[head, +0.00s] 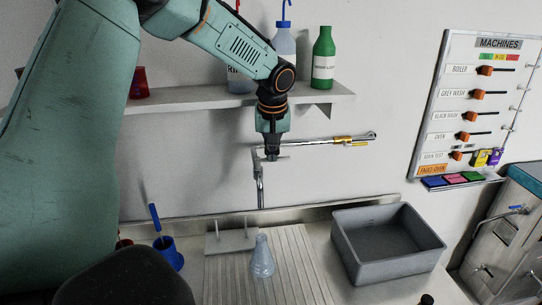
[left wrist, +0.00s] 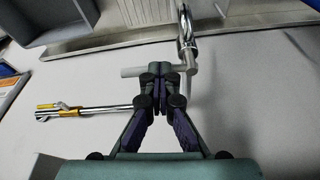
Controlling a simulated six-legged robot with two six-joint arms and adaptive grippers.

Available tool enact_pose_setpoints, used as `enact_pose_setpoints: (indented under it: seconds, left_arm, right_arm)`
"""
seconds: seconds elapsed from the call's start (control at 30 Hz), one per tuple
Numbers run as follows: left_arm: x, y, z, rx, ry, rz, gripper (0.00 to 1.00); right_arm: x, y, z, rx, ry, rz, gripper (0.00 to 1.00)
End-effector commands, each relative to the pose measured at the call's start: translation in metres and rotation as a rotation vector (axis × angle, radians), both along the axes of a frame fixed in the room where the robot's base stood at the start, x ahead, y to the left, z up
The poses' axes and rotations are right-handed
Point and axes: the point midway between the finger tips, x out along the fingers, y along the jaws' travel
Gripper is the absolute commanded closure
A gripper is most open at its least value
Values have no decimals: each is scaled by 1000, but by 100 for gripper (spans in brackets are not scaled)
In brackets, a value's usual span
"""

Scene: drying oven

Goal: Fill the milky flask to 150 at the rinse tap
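The milky flask (head: 262,262) stands upright on the ribbed draining board (head: 297,258); its contents and marks are too small to read. Behind it, the chrome rinse tap (head: 260,188) has its spout pointing down and a short grey handle bar (head: 283,156). My left gripper (head: 271,155) is at the tap's top, over the bar. In the left wrist view, its fingers (left wrist: 161,70) are together and empty, crossing the grey bar (left wrist: 131,71), whose ends show on both sides; contact cannot be told. The chrome tap (left wrist: 187,35) also shows there. My right gripper is out of view.
A grey tub (head: 385,262) stands right of the flask. A peg stand (head: 231,238) and a blue holder with a brush (head: 168,252) are to its left. A chrome and brass pipe (head: 335,140) juts right of the tap. Bottles, including a green one (head: 323,60), line the shelf above.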

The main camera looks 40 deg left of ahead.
Motion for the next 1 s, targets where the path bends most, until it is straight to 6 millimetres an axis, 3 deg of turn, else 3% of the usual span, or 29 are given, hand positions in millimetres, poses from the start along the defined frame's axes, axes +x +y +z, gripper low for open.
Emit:
enact_pose_setpoints:
  seconds: [0.27, 0.63, 1.0]
  left_arm:
    - [-2, -2, -5, -8, 11, 23, 99]
    - [-2, -2, -5, -8, 12, 21, 68]
    - [-1, -1, -3, -5, 6, 21, 68]
  right_arm:
    - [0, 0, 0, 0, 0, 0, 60]
    - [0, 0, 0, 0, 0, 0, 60]
    - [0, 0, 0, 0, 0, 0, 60]
